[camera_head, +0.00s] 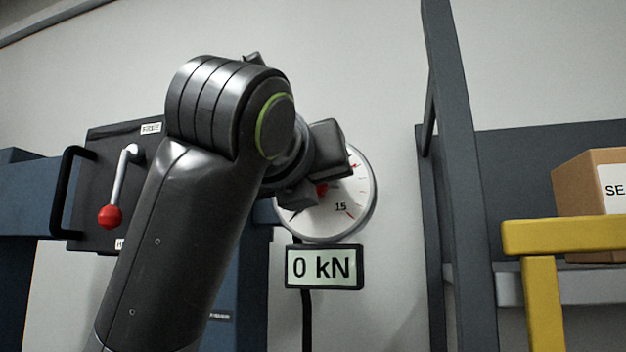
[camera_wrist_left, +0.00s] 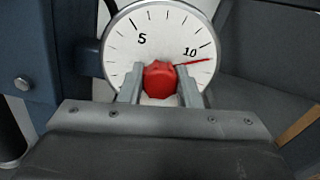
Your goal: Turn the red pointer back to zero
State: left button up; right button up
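The round white gauge (camera_head: 358,212) hangs on the wall, partly hidden behind my left gripper (camera_head: 318,185). In the left wrist view its dial (camera_wrist_left: 125,40) shows the numbers 5 and 10. The red pointer (camera_wrist_left: 194,62) points right, just past the 10 mark. The red knob (camera_wrist_left: 160,80) at the dial's centre sits between the two fingers of my left gripper (camera_wrist_left: 160,88), which appear to touch it on both sides. A display (camera_head: 325,267) below the gauge reads 0 kN. My right gripper is not in view.
A dark panel (camera_head: 90,190) left of my arm carries a lever with a red ball (camera_head: 110,216) and a black handle (camera_head: 68,190). A grey upright post (camera_head: 455,150), a yellow frame (camera_head: 560,237) and a cardboard box (camera_head: 580,185) stand to the right.

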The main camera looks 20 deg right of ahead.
pick_arm(q)
jog(key=c, duration=0.3)
jog(key=shift+c, duration=0.2)
